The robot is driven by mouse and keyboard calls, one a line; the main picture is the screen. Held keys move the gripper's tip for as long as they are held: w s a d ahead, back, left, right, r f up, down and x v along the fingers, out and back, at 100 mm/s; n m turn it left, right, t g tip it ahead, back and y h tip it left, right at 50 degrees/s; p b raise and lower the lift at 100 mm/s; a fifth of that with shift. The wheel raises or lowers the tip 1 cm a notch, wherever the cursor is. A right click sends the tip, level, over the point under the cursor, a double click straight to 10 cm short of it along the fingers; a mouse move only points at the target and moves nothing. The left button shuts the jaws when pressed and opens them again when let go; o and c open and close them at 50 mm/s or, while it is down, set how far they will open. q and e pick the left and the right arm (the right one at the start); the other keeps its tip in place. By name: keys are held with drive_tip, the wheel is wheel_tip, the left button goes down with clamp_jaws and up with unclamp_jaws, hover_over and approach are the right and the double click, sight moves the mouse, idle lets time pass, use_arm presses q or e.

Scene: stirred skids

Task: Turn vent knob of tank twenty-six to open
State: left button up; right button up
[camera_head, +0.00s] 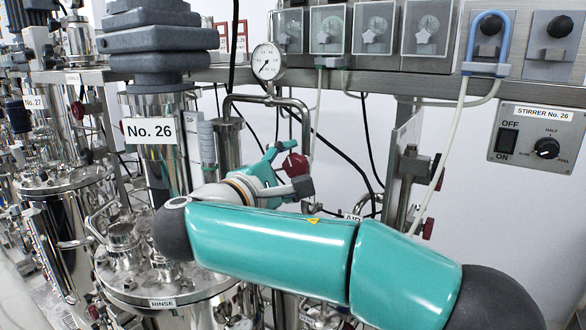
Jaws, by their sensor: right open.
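Tank No. 26 is a steel vessel (190,290) with a grey motor stack above it and a white "No. 26" label (150,131). A dark red knob (295,165) shows on the pipework to the right of the label. I cannot read any vent label at it, and my arm covers the area below. My right gripper (297,167) is at this red knob, with one finger above it and one below. It is open; whether a finger touches the knob I cannot tell. My left gripper is not in view.
A pressure gauge (267,62) stands above the knob. Bent steel pipes and hanging cables are close to the gripper. A stirrer control box (537,140) is on the right wall. Tank No. 27 (36,102) stands at the left.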

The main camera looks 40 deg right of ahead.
drive_tip(key=v, duration=1.1)
drive_tip(key=shift+a, duration=0.2)
drive_tip(key=shift+f, duration=0.15)
